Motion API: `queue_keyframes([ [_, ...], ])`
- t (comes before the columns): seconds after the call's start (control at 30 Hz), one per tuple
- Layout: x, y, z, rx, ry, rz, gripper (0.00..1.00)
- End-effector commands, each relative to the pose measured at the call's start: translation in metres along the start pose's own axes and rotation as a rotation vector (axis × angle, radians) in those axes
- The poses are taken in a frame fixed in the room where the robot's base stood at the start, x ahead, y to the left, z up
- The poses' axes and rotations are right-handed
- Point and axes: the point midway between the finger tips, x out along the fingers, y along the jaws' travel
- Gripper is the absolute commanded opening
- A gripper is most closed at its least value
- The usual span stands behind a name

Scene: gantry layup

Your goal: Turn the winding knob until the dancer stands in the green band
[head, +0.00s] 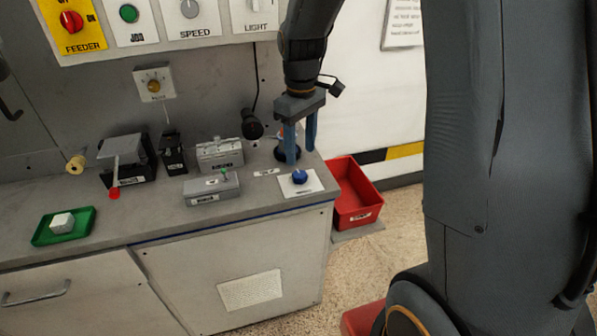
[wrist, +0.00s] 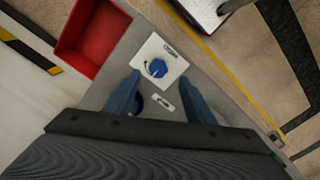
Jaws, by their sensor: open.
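The blue knob (head: 300,177) stands on a white plate (head: 313,186) at the right end of the grey bench. In the wrist view the knob (wrist: 157,68) lies just beyond and between my fingertips. My gripper (head: 301,154) is open, points down and is above and slightly behind the knob, apart from it. Its two blue fingers also show in the wrist view (wrist: 163,82). A low grey box (head: 211,188) left of the knob has a small green mark on top. I cannot make out the dancer or its position against a green band.
A red bin (head: 354,212) stands right of the bench. Grey fixtures (head: 220,152), a red-tipped lever (head: 114,193) and a green tray (head: 40,237) with a white block (head: 63,222) are to the left. A panel of switches (head: 190,38) hangs above.

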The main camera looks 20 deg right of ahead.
Motion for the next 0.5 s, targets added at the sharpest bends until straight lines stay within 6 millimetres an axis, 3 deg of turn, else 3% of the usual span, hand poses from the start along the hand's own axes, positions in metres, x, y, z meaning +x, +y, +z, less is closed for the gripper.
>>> queue_keyframes([
  [0.17, 0.013, 0.003, -0.005, -0.028, -0.008, -0.005, 0.49],
  [0.5, 0.062, 0.002, -0.004, -0.025, -0.007, -0.004, 0.49],
])
